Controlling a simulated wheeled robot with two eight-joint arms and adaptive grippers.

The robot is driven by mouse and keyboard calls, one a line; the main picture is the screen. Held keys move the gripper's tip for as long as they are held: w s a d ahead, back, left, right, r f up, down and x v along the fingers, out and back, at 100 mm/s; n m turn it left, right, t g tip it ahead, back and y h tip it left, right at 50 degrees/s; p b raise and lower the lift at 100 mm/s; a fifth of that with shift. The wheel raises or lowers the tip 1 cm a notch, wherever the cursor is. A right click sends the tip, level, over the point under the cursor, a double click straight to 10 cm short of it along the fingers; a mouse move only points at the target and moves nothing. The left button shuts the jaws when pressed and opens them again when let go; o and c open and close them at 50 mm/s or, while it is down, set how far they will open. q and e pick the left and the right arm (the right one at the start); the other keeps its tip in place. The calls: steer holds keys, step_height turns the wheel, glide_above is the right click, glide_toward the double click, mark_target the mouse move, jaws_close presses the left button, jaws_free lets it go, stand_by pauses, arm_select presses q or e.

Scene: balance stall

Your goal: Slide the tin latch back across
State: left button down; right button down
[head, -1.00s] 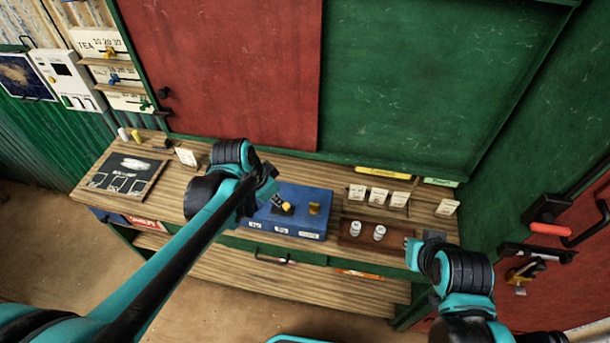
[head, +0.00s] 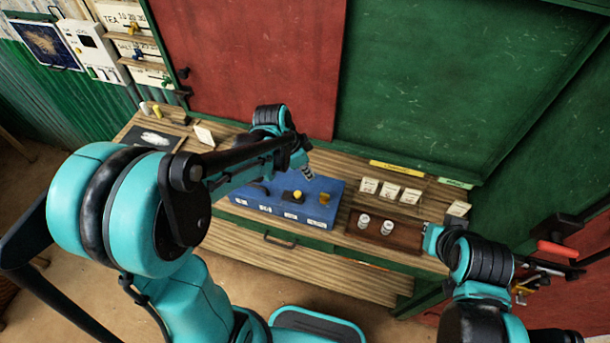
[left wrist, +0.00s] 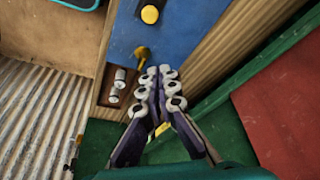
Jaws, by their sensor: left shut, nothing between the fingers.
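A blue box (head: 262,206) with small white labels on its front stands on the counter. On its top are a yellow knob (head: 297,194) on a dark base and a brass-coloured piece (head: 325,199). In the left wrist view the yellow knob (left wrist: 150,14) and brass piece (left wrist: 141,52) show on the blue top. I cannot tell for sure which part is the tin latch. My left gripper (head: 308,173) is shut and empty, over the back of the box; its fingertips (left wrist: 158,88) appear beside the brass piece, apparently above it.
A brown tray (head: 400,246) with two small white-topped jars stands right of the box. Several white cards (head: 390,190) stand behind it. A dark board (head: 150,137) lies at the counter's left. The red door with a red-handled fitting (head: 556,249) is at right.

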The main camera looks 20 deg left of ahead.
mark_target(293, 185)
arm_select(q)
steer(key=b+x, duration=0.1)
steer(key=x, duration=0.6)
steer(key=shift+w+d+f+b, duration=0.1)
steer(key=shift+w+f+b, duration=0.05)
steer(key=shift+f+b, duration=0.2)
steer(key=s+a, duration=0.1)
steer(key=a, duration=0.1)
steer(key=shift+s+a, duration=0.25)
steer(key=shift+s, duration=0.15)
steer(key=shift+s+a, duration=0.3)
steer(key=shift+s, duration=0.05)
steer(key=shift+w, duration=0.1)
steer(key=a, duration=0.3)
steer(key=shift+a+b, duration=0.25)
steer(key=shift+b, duration=0.05)
steer(key=shift+d, duration=0.1)
